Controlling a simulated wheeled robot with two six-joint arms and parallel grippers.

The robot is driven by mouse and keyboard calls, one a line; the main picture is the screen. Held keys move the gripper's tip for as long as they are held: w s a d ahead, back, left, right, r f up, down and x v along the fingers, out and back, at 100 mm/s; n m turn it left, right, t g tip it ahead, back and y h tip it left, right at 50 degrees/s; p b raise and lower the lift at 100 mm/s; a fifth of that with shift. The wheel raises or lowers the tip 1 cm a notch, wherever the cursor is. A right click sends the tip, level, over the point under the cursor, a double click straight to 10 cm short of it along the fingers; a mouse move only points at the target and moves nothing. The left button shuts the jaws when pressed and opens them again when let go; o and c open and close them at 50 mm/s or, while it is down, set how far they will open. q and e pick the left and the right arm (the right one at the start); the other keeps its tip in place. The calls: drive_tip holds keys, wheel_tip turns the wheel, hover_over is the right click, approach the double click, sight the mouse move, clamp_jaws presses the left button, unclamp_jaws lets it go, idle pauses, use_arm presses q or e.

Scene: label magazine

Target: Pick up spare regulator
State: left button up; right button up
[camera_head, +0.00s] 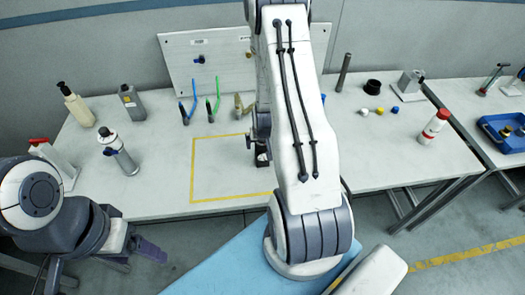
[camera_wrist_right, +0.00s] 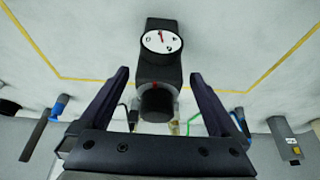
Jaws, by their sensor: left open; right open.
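The regulator (camera_wrist_right: 157,70) is a dark block with a round white dial and a black knob, seen in the right wrist view. It stands on the bench inside the yellow outline. In the head view only a small dark part of it (camera_head: 261,158) shows below my right gripper. My right gripper (camera_wrist_right: 159,76) is open, with one finger on each side of the regulator. Gaps show between the fingers and its body. The right arm hides much of this area in the head view. My left gripper (camera_head: 150,249) is low at the left, off the bench's front edge, open and empty.
Bottles (camera_head: 76,104) and a spray can (camera_head: 117,152) stand on the left of the bench (camera_head: 155,195). Pliers (camera_head: 212,108) are by the upright panel (camera_head: 180,60). A red-capped bottle (camera_head: 434,126) and a blue tray (camera_head: 510,146) are at the right.

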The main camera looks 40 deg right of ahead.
drive_tip(key=shift+p+x, duration=0.5)
drive_tip(key=shift+x, duration=1.5)
drive_tip(key=shift+d+r, duration=0.1)
clamp_jaws()
